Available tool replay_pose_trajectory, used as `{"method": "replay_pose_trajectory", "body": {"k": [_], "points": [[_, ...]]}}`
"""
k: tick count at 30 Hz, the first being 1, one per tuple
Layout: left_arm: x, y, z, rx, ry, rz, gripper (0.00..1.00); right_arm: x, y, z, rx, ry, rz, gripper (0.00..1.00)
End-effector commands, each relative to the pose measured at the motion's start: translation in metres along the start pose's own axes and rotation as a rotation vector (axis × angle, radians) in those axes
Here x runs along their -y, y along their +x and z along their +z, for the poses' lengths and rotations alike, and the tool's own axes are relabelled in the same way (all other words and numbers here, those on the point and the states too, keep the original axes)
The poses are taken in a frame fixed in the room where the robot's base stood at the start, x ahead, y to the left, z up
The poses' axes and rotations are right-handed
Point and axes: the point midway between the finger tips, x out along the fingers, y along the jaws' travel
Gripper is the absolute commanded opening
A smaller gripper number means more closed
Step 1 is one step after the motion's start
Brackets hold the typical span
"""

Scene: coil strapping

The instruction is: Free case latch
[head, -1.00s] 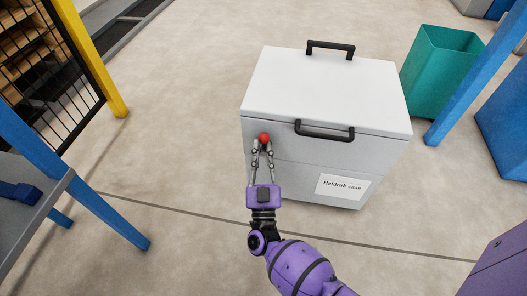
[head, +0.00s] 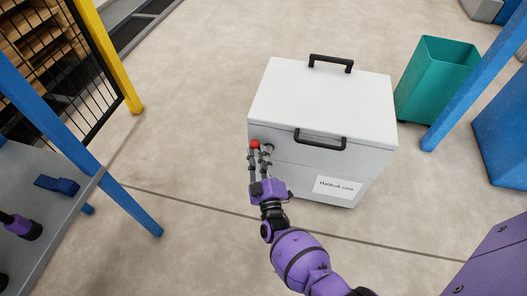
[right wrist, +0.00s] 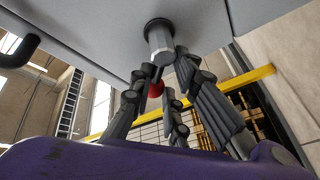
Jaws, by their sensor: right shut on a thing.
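The white-grey case (head: 325,105), with a "Haldrok case" label on its front, stands on the floor. Its latch has a red ball knob (head: 254,144) at the upper left of the front face. My right gripper (head: 261,151) is at the latch, its fingers closed around it just beside the knob. In the right wrist view, a grey hexagonal latch hub (right wrist: 160,40) sits on the case face, and the red knob (right wrist: 156,89) shows partly hidden among the fingers. The lever between hub and knob is mostly hidden. My left gripper is not seen.
The case has black handles on the front (head: 320,141) and top. A grey bench (head: 60,225) with a blue item (head: 57,185) stands at left. A teal bin (head: 430,85) and blue post stand at right. The floor left of the case is clear.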

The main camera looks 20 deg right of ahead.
Motion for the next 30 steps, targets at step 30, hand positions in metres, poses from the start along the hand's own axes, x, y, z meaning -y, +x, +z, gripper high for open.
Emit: {"method": "replay_pose_trajectory", "body": {"k": [30], "points": [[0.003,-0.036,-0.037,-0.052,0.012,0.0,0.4,-0.001,0.005,0.005,0.095,-0.427,-0.152,0.0]]}}
